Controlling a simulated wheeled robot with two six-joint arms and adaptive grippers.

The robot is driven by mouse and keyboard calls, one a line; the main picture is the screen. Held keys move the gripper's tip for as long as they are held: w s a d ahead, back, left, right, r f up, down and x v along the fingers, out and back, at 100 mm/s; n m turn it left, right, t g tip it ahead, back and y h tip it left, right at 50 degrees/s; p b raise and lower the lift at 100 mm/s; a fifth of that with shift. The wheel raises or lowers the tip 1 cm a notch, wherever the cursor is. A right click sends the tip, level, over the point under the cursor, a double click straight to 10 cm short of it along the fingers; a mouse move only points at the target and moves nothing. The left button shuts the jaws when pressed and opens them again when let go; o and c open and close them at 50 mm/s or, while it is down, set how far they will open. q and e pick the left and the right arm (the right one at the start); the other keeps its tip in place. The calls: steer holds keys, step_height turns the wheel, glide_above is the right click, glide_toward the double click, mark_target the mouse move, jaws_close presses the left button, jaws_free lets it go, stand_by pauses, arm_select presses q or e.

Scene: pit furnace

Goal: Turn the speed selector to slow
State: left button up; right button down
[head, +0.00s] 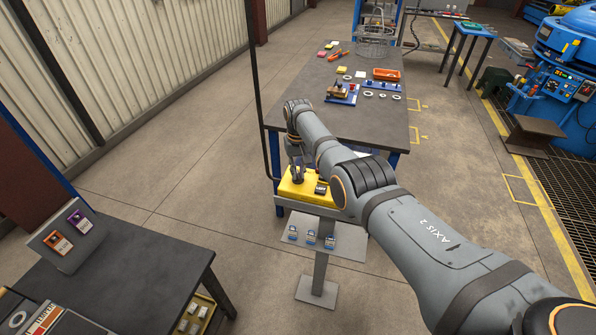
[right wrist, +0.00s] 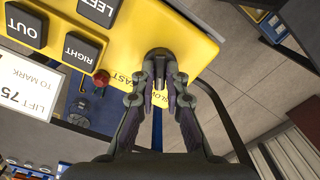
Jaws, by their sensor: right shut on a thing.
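The yellow control box (head: 292,188) sits on a stand in front of the workbench; it also fills the top of the right wrist view (right wrist: 190,35). The speed selector (right wrist: 160,56) is a dark knob near the edge of the box, between the printed words FAST and SLOW. My right gripper (head: 297,174) reaches down to the box. In the right wrist view its fingers (right wrist: 160,76) are shut on the selector. The fingers partly cover the knob, so I cannot tell which word it points at. My left gripper is not in view.
Black LEFT, RIGHT and OUT buttons (right wrist: 84,48) and a red knob (right wrist: 101,77) are close by. A white LIFT 75 card (right wrist: 28,86) lies alongside. Behind stands a workbench (head: 290,95) with small parts. A dark table (head: 140,265) is at lower left. Open floor lies between.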

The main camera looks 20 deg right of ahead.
mark_target(298, 174)
steer(key=shift+w+r, duration=0.1)
steer(key=c, duration=1.4)
jaws_free()
step_height(298, 174, up, 12)
steer(key=shift+f, duration=0.1)
